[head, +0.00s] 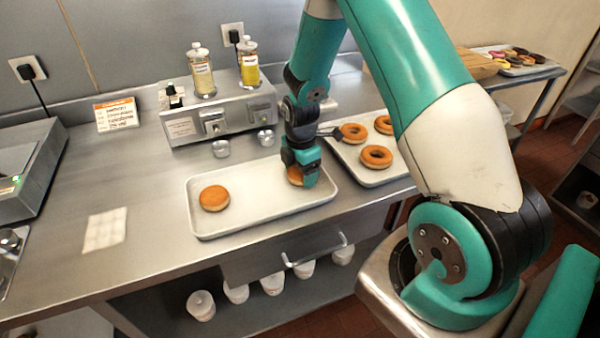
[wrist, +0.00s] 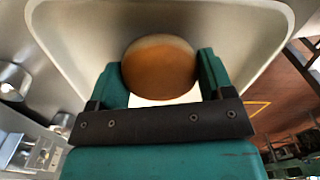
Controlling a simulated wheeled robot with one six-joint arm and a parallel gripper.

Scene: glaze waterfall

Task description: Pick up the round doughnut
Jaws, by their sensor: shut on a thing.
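My gripper (head: 303,179) is at the right end of the near white tray (head: 262,208). It is shut on a round brown doughnut (head: 294,176), which is partly hidden by the fingers in the head view. In the wrist view the doughnut (wrist: 160,68) sits between the two teal fingers (wrist: 160,85), over the tray. I cannot tell whether it touches the tray.
A second tray (head: 372,180) at the right holds ring doughnuts (head: 376,157). A dispenser unit (head: 218,115) with two bottles stands behind the near tray, with small metal cups (head: 221,149) in front. A white cloth (head: 105,229) lies left. Far right is a tray of coloured doughnuts (head: 515,60).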

